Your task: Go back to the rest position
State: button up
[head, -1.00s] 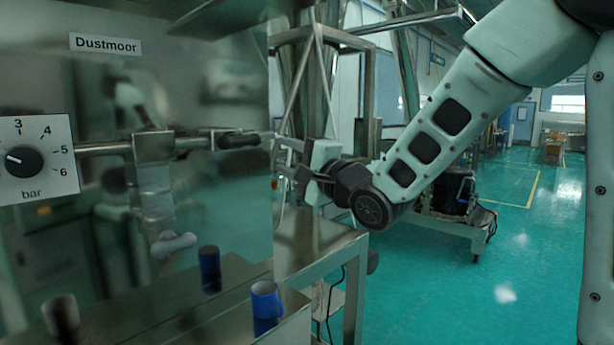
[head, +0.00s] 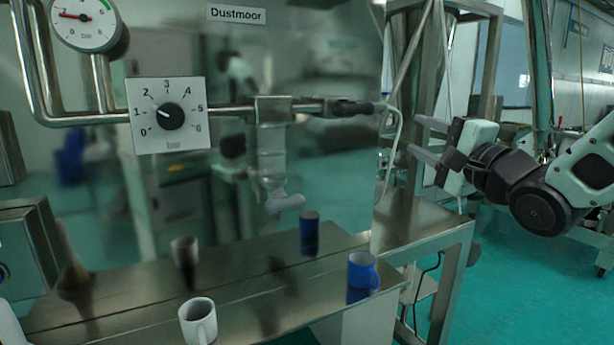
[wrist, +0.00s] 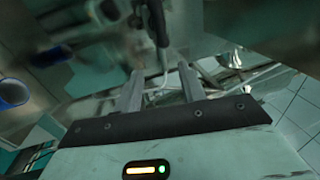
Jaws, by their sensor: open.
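My gripper (head: 415,136) is on the right in the head view, in front of the right edge of the steel machine. Its two fingers point left, spread apart with nothing between them. A black valve handle (head: 350,108) on the horizontal pipe is to the left of the fingertips, and a gap shows between them. In the wrist view my gripper (wrist: 160,72) also shows two parted, empty fingers. A dark bar, perhaps the handle, lies beyond them there.
A blue mug (head: 362,272) and a white mug (head: 198,322) stand on the steel ledge (head: 285,312). A dial (head: 170,116) and a round gauge (head: 86,16) are on the machine. A metal frame (head: 485,60) rises behind my gripper. Green floor (head: 540,300) is open at the lower right.

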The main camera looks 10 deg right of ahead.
jog(key=s+a+f+n+g+h, duration=0.1)
jog(key=s+a+f+n+g, duration=0.4)
jog(key=f, duration=0.4)
jog(key=s+a+f+n+g+h, duration=0.25)
jog(key=a+f+n+g, duration=0.35)
jog(key=f, duration=0.3)
jog(key=s+a+f+n+g, duration=0.1)
jog(key=s+f+n+g, duration=0.1)
jog(key=s, duration=0.4)
jog(key=s+a+f+n+g+h, duration=0.1)
jog(key=s+f+n+g, duration=0.1)
jog(key=s+n, duration=0.3)
jog(key=s+a+f+n+g+h, duration=0.1)
jog(key=s+n+g, duration=0.3)
jog(key=s, duration=0.4)
jog(key=shift+s+a+f, duration=0.15)
jog(key=shift+s+f, duration=0.25)
jog(key=shift+f, duration=0.5)
